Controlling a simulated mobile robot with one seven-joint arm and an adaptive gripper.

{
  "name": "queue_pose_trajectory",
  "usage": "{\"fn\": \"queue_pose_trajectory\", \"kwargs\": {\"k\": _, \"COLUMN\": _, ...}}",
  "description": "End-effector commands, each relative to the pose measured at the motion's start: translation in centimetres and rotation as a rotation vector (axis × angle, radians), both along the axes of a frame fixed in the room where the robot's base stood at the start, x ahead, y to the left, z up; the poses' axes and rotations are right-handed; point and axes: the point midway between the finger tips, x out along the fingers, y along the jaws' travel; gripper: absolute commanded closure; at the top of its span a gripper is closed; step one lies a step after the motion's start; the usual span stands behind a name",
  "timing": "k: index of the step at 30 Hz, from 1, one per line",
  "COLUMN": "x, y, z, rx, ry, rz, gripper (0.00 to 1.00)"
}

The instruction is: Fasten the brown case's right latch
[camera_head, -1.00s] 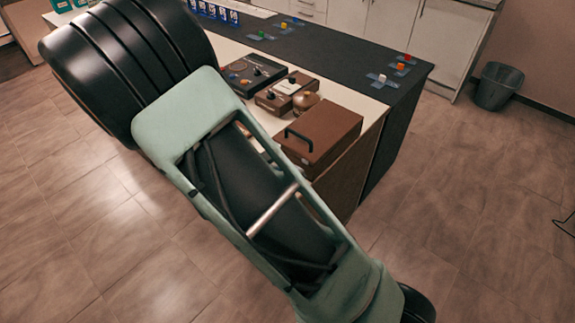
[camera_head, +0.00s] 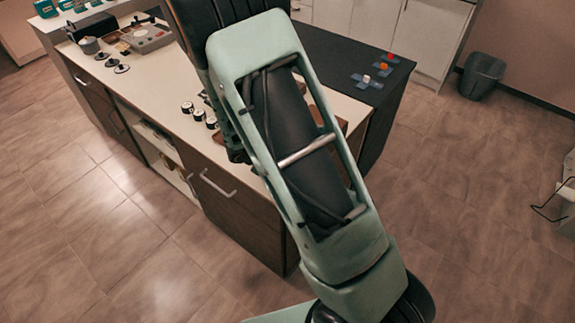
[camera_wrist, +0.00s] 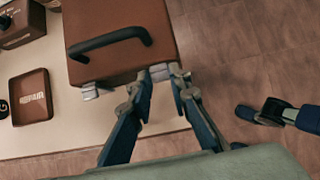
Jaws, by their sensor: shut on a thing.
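The brown case (camera_wrist: 125,35) lies on the pale worktop at the top of the wrist view, its black handle (camera_wrist: 110,40) facing me. Its left latch (camera_wrist: 90,92) is a small grey piece below the front edge. Its right latch (camera_wrist: 160,71) is a pale grey piece at the front right corner. My gripper (camera_wrist: 162,78) is shut on the right latch, one fingertip on each side. The fingers partly cover it, so I cannot tell whether it is fastened. In the head view my arm hides my gripper and most of the case.
The worktop (camera_wrist: 50,137) ends just right of the case, above tiled floor. A dark bin (camera_head: 482,77) stands at the back right.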

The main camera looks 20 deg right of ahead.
Motion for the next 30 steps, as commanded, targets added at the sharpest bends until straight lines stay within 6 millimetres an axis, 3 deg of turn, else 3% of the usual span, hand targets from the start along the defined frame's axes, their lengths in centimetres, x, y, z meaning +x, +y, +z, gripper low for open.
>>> {"fn": "queue_pose_trajectory", "kwargs": {"k": 8, "x": 0.0, "y": 0.0, "z": -0.1, "rx": 0.001, "ry": 0.0, "rz": 0.001, "gripper": 1.0}}
{"fn": "queue_pose_trajectory", "kwargs": {"k": 9, "x": 0.0, "y": 0.0, "z": -0.1, "rx": 0.001, "ry": 0.0, "rz": 0.001, "gripper": 0.82}}
{"fn": "queue_pose_trajectory", "kwargs": {"k": 14, "x": 0.0, "y": 0.0, "z": 0.0, "rx": 0.001, "ry": 0.001, "rz": 0.0, "gripper": 0.65}}
{"fn": "queue_pose_trajectory", "kwargs": {"k": 23, "x": 0.0, "y": 0.1, "z": 0.1, "rx": 0.0, "ry": -0.001, "rz": 0.001, "gripper": 0.65}}
{"fn": "queue_pose_trajectory", "kwargs": {"k": 30, "x": -0.7, "y": 1.2, "z": 2.1, "rx": 0.003, "ry": -0.004, "rz": 0.001, "gripper": 0.65}}
